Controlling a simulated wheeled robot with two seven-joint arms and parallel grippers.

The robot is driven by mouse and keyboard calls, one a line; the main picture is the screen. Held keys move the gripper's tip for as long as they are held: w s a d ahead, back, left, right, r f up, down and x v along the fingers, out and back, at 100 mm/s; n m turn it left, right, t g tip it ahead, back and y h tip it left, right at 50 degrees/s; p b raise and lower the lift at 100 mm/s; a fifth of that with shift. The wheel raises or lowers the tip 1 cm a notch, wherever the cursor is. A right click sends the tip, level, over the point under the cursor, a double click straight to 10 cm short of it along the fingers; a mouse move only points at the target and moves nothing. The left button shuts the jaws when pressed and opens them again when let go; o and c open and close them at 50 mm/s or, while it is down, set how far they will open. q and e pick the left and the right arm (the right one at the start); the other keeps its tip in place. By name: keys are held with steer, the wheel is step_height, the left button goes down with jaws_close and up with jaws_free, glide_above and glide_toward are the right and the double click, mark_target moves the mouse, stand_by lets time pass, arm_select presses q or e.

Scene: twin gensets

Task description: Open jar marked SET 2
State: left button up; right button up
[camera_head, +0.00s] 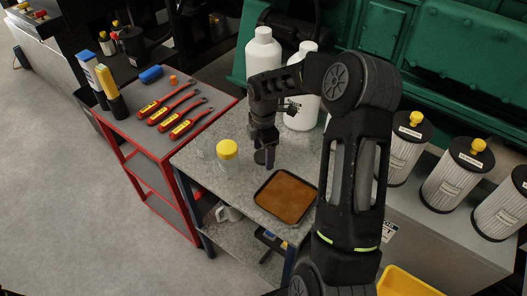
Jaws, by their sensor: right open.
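A small jar with a yellow lid (227,150) stands upright on the grey worktop, its lid on. No SET 2 marking is readable on it. A clear, faint glass-like item (204,148) is just left of it. My right gripper (266,157) points down over the worktop, right of the yellow-lidded jar and apart from it. It is open. A small dark round thing (259,156) shows at its fingertips; I cannot tell what it is or whether they touch. My left gripper is not in view.
A brown-filled tray (286,197) lies in front of my right gripper. White bottles (263,53) stand behind it. A red cart (157,124) holding red-yellow tools is at left. Several filter canisters (458,176) stand right. Grey floor lies open at left.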

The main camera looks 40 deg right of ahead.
mark_target(264, 156)
steer(key=shift+r, duration=0.1)
step_height(264, 156, up, 12)
steer(key=b, duration=0.1)
stand_by(0.4)
stand_by(0.8)
